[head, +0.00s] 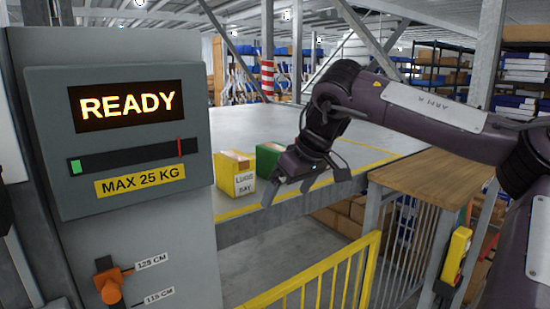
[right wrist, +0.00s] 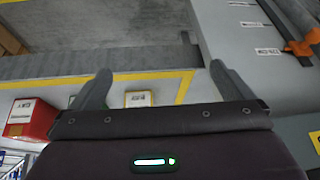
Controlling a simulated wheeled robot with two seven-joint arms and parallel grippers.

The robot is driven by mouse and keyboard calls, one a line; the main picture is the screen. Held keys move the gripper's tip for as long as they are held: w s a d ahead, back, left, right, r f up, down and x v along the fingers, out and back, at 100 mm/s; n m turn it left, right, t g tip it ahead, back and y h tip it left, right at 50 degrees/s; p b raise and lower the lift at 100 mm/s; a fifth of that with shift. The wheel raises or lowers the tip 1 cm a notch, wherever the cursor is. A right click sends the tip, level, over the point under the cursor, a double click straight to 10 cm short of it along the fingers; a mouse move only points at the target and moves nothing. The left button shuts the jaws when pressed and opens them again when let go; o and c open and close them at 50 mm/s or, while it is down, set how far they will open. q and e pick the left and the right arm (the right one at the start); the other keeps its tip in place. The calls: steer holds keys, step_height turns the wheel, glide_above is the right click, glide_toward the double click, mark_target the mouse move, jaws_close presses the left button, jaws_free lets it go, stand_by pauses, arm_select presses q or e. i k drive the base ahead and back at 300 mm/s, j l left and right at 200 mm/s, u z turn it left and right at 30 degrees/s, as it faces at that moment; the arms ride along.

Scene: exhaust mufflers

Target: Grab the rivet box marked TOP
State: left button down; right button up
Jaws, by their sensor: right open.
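A yellow box (head: 236,174) with a white label stands near the yellow-lined edge of the grey platform in the head view. Its label wording is too small to read surely. A green box (head: 269,159) stands just behind it to the right. My right gripper (head: 289,194) is open and empty, to the right of the yellow box and apart from it. In the right wrist view, a small yellow-edged box (right wrist: 138,99) shows beyond the fingers (right wrist: 162,85), and a red box (right wrist: 31,118) with a white label is at left. I cannot read TOP on any box. My left gripper is out of view.
A grey console (head: 120,110) reading READY and MAX 25 KG stands close at left, with an orange handle (head: 111,290). A yellow railing (head: 320,275) is in front of the platform (head: 345,140). A wooden-topped stand (head: 425,168) is at right. The platform behind the boxes is clear.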

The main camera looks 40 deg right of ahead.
mark_target(267, 154)
steer(key=i+l, duration=0.65)
steer(key=l, duration=0.25)
steer(key=i+l, duration=0.35)
steer(key=l, duration=0.1)
